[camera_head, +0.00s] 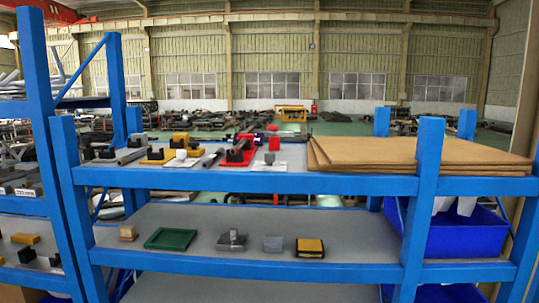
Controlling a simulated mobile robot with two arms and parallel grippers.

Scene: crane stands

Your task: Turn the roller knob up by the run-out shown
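The upper shelf (330,184) of the blue rack carries a row of small fixtures. At left is a grey bar with a black block (107,155). Beside it is a yellow-based fixture (157,157) with a black block and a whitish piece. I cannot tell which part is the roller knob, and no run-out reading is legible. Neither gripper is in view.
Brown sheets (415,153) cover the upper shelf's right side. A blue bin (465,238) is at right. Blue posts stand in front.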

